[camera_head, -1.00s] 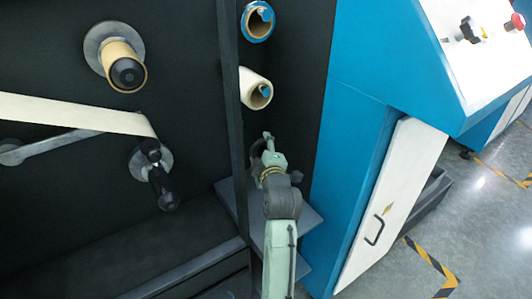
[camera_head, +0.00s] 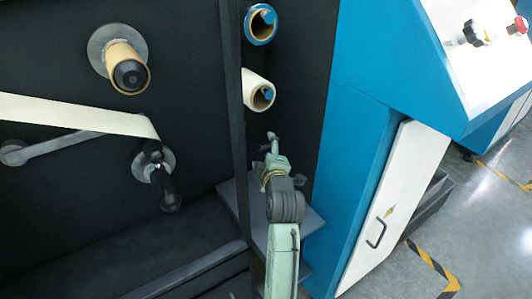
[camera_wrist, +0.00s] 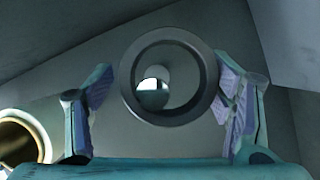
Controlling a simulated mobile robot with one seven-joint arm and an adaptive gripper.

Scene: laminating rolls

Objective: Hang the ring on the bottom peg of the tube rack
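In the wrist view a dark grey ring (camera_wrist: 210,85) stands between the fingers of my gripper (camera_wrist: 163,90), its hole facing the camera. The fingers are apart. A narrow gap shows at the ring's left; its right edge meets or overlaps the right finger, and I cannot tell if they touch. A peg with a shiny rounded end (camera_wrist: 152,92) shows through the hole, left of centre. I cannot tell whether the ring rests on it. In the head view my gripper (camera_head: 271,145) is below the rack's two tubes; the ring and bottom peg are hard to make out against the dark panel.
A blue-rimmed tube (camera_head: 248,27) and a cream tube (camera_head: 250,90) hang on blue-ended pegs above my gripper. A gold-rimmed tube end (camera_wrist: 38,135) is close at lower left in the wrist view. A dark upright post (camera_head: 232,130) is left, a blue cabinet (camera_head: 352,150) right.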

